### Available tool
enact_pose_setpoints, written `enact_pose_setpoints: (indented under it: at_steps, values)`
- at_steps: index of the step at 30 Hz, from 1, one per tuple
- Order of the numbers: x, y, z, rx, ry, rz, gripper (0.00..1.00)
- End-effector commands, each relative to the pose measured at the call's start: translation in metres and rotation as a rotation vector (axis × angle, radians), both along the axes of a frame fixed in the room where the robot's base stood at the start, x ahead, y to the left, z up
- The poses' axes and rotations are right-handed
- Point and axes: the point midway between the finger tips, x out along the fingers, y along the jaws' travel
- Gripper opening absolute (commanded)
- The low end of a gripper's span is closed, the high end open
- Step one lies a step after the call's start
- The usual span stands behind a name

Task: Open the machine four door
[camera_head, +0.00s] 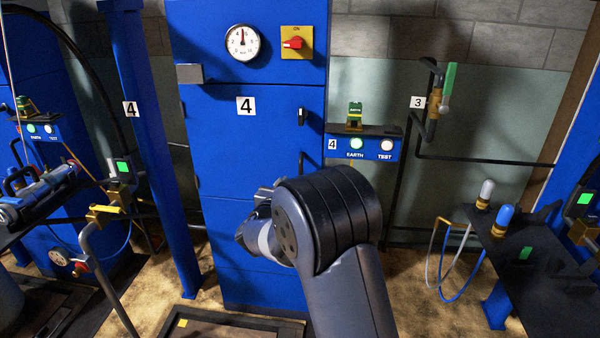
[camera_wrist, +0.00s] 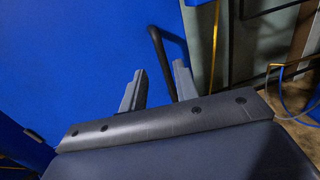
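Machine four is a tall blue cabinet (camera_head: 240,160) with a "4" label, facing me in the head view. Its blue door panel also fills much of the wrist view (camera_wrist: 80,60) and looks shut. A black bar handle (camera_head: 303,160) is on the door's right side; its lower part is hidden behind my arm. In the wrist view the handle (camera_wrist: 158,48) runs down to between my fingertips. My gripper (camera_wrist: 160,68) is open, its two grey fingers either side of the handle's line; I cannot tell whether they touch it. In the head view my gripper (camera_head: 266,192) is partly hidden by my wrist.
A small black latch (camera_head: 302,116) sits above the handle. A gauge (camera_head: 243,42) and a red-on-yellow switch (camera_head: 296,42) are higher up. An EARTH/TEST box (camera_head: 372,148) juts out at right. A blue post (camera_head: 155,150) stands left; a dark bench (camera_head: 545,260) stands right.

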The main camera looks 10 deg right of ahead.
Motion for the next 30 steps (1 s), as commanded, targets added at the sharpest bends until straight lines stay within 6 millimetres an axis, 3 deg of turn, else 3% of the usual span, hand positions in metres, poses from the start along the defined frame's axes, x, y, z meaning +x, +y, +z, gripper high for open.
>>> enact_pose_setpoints:
  at_steps: [6, 13, 26, 30]
  values:
    - [0.038, -0.023, -0.002, 0.001, 0.0, -0.003, 0.29]
    - [0.066, -0.038, -0.001, 0.003, 0.001, -0.002, 0.29]
    - [0.075, -0.043, 0.0, 0.004, 0.0, -0.001, 0.29]
    - [0.075, -0.043, 0.0, 0.003, 0.001, -0.001, 0.2]
